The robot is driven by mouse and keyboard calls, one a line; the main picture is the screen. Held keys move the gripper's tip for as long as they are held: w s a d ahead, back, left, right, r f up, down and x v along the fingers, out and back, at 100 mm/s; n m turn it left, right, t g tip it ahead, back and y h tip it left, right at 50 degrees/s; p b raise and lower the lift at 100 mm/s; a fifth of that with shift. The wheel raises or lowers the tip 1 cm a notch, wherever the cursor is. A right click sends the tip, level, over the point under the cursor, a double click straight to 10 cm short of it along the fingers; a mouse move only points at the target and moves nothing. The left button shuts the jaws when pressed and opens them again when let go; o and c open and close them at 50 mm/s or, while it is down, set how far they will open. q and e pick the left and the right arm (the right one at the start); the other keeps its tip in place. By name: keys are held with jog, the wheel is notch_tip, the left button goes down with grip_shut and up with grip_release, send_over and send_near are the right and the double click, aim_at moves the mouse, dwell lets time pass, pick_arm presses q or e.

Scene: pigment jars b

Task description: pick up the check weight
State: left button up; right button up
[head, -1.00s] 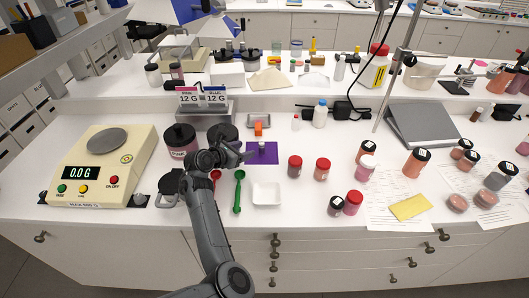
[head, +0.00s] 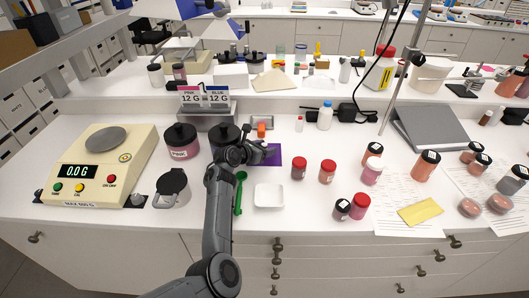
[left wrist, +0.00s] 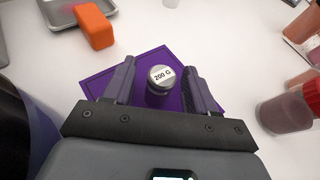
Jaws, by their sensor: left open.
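The check weight (left wrist: 160,92) is a small metal cylinder with a white top marked 200 G. It stands upright on a purple mat (left wrist: 103,88), which also shows in the head view (head: 275,161). My left gripper (left wrist: 159,68) is open, with one finger on each side of the weight and a gap visible on both sides. In the head view my left gripper (head: 266,153) is over the mat and I cannot make out the weight behind it. My right gripper is not in view.
An orange block (left wrist: 94,25) lies beyond the mat. Red-capped jars (head: 299,168) stand to its right, and the PINK jar (head: 181,142) is to the left. A white weighing dish (head: 269,196) and green spoon (head: 239,190) lie in front. A scale (head: 100,165) reads 0.0 G.

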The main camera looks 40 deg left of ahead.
pick_arm(q)
jog(key=shift+x, duration=0.85)
jog(key=shift+r, duration=0.1)
grip_shut()
jog(key=shift+r, duration=0.15)
